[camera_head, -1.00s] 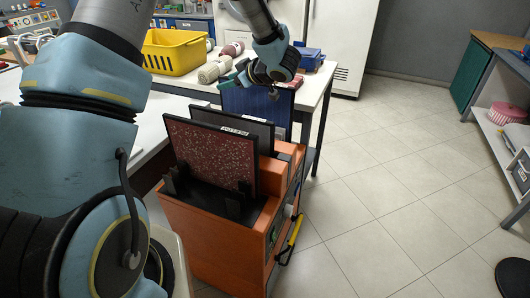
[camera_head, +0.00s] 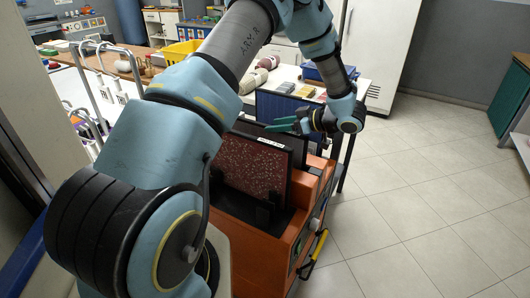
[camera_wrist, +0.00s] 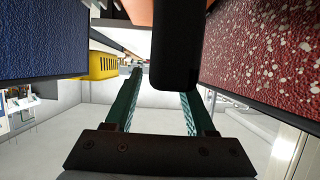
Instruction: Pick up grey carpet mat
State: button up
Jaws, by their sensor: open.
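The grey carpet mat (camera_head: 298,146) looks like a dark upright panel in the orange cart, between a speckled red mat (camera_head: 255,165) and a blue mat (camera_head: 277,108). My gripper (camera_head: 279,124) is at its upper part, fingers pointing left and partly overlapping it. In the wrist view a dark panel end (camera_wrist: 180,50), probably the grey mat, hangs between the two green fingers of my gripper (camera_wrist: 160,85). The fingers are open. The blue mat (camera_wrist: 40,40) is at left and the red mat (camera_wrist: 262,50) at right. Contact cannot be told.
The orange cart (camera_head: 262,255) has a yellow handle on its right side. A metal rack (camera_head: 85,75) stands at left. The tiled floor (camera_head: 430,190) at right is clear.

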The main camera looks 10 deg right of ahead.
aim_at(268, 125)
jog(key=shift+p+x, duration=0.45)
jog(key=shift+x, duration=1.3)
jog(key=shift+r, duration=0.1)
grip_shut()
